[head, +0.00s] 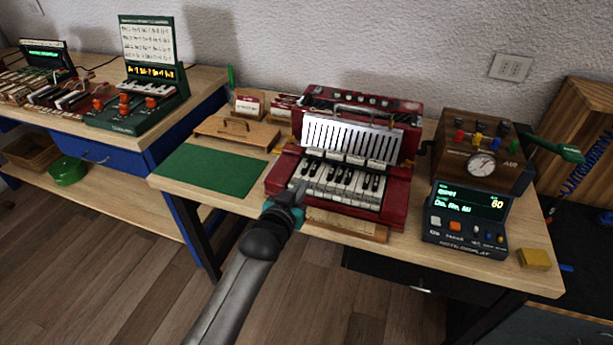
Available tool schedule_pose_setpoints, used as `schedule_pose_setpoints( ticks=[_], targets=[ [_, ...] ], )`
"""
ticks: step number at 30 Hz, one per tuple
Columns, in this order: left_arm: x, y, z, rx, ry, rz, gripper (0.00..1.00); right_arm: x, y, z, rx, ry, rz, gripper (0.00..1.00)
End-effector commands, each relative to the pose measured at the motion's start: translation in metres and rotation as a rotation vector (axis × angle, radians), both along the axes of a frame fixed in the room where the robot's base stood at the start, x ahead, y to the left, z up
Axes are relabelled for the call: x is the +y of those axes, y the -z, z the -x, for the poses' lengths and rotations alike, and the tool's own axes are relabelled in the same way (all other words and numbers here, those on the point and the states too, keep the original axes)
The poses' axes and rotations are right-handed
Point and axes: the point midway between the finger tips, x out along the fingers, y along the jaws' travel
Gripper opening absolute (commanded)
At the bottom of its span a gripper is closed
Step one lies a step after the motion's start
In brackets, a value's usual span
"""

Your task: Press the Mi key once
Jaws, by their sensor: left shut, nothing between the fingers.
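A red piano box (399,190) with a short row of white and black keys (340,184) stands in the middle of the table. Behind the keys is a slotted silver panel (350,137). My left gripper (296,190) is shut and empty at the left end of the keyboard, over or close to the leftmost white keys. I cannot tell whether it touches a key. Which key is Mi cannot be read at this size. A note display (468,214) at the right reads "Do, Re, Mi" and 60. My right gripper is not in view.
A wooden box with a gauge (482,166) stands behind the display. A yellow block (534,258) lies at the right front edge. Another bench (208,83) stands at the left.

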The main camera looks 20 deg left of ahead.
Motion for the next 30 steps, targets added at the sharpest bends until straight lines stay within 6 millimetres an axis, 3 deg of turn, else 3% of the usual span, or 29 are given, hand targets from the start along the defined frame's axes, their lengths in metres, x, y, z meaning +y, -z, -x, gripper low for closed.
schedule_pose_setpoints(
  ticks=[6,12,30],
  targets=[
    [0.002,-0.008,0.034,0.001,-0.001,0.000,0.00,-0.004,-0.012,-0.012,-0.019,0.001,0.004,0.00],
    [0.002,-0.011,0.050,0.001,-0.001,0.000,0.00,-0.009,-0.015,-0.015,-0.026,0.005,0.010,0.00],
    [0.002,-0.011,0.054,0.000,0.000,0.000,0.00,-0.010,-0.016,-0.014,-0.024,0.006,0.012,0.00]
  ],
)
